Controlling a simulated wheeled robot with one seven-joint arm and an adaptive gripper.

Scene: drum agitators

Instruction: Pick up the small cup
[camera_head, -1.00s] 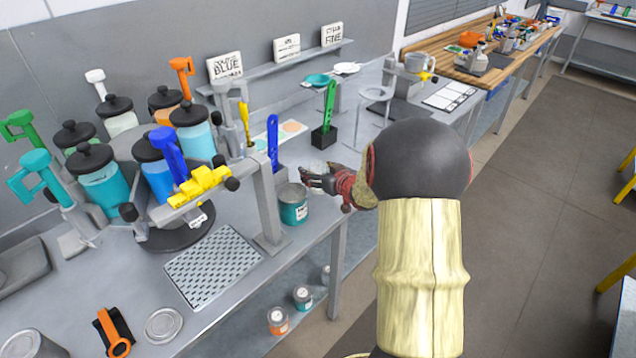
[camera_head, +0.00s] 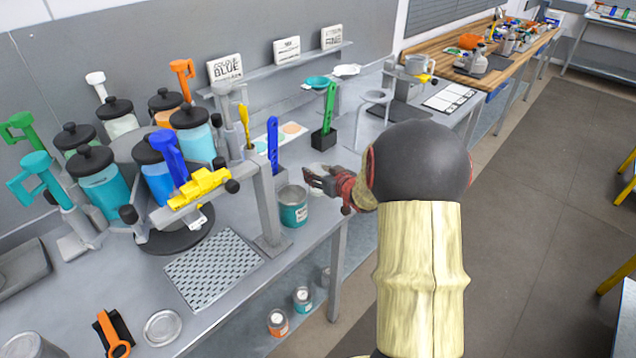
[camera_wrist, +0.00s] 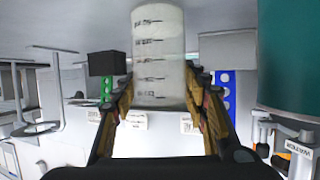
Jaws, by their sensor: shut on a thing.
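The small cup (camera_wrist: 158,50) is translucent white with dark graduation marks. In the wrist view it stands between the two fingers of my gripper (camera_wrist: 160,88), which are shut on its sides. In the head view, my gripper (camera_head: 308,178) is low over the bench, just right of a teal tin. The cup (camera_head: 318,167) shows there only as a small pale shape, mostly hidden behind the gripper. I cannot tell whether its base touches the bench.
The teal tin (camera_head: 293,206) stands close to my gripper, also large in the wrist view (camera_wrist: 288,55). A blue spatula (camera_head: 273,143) and a green spatula in a black holder (camera_head: 323,138) stand behind. The paint carousel (camera_head: 150,170) is at left.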

